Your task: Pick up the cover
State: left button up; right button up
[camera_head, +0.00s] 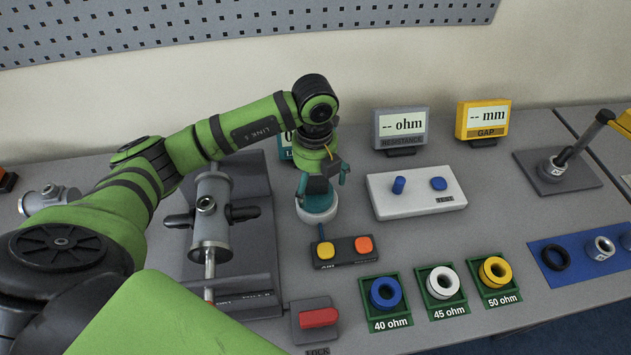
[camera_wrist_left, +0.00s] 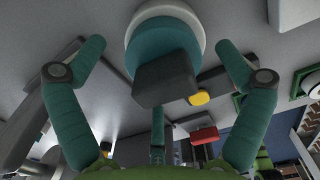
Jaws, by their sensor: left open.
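The likely cover (camera_head: 316,209) is a round piece with a white rim, standing on the table just below my left gripper (camera_head: 322,180). The left wrist view shows its white rim, teal top and dark grey block-like handle (camera_wrist_left: 165,80). My left gripper (camera_wrist_left: 161,62) is open, with teal fingers spread on both sides of the piece. A third finger shows below the handle in that view. The fingers appear apart from the handle. In the head view the gripper hides most of the piece's top. My right gripper is not in view.
A metal pipe fixture (camera_head: 210,215) stands close on the left. A small box with yellow and orange buttons (camera_head: 343,250) is just in front. A white test box (camera_head: 415,193) stands to the right, and a red-handled lock (camera_head: 317,318) at the front. Bare table lies between them.

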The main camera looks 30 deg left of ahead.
pick_arm(q)
jog(key=shift+f, duration=0.85)
jog(key=c, duration=1.2)
jog(key=shift+w+r, duration=0.15)
jog(key=shift+r, duration=0.35)
jog(key=shift+c, duration=0.2)
jog(key=r+b, duration=0.1)
jog(key=d+r+b, duration=0.1)
jog(key=r, duration=0.1)
jog(key=shift+d+r, duration=0.2)
jog(key=shift+r, duration=0.1)
jog(key=s+d+r+b, duration=0.1)
jog(key=d+r+b, duration=0.1)
jog(key=d+r, duration=0.55)
jog(key=n+p, duration=0.6)
jog(key=p, duration=0.7)
send_over(321, 179)
jog(key=shift+s+a+f, duration=0.1)
jog(key=shift+s+f, duration=0.1)
jog(key=shift+f, duration=0.95)
jog(key=shift+a+f+p, duration=0.15)
jog(key=shift+a+p, duration=0.1)
jog(key=shift+p, duration=0.05)
jog(key=shift+a+f, duration=0.1)
jog(key=shift+f, duration=0.1)
jog(key=shift+f+b, duration=2.35)
jog(key=shift+f, duration=0.65)
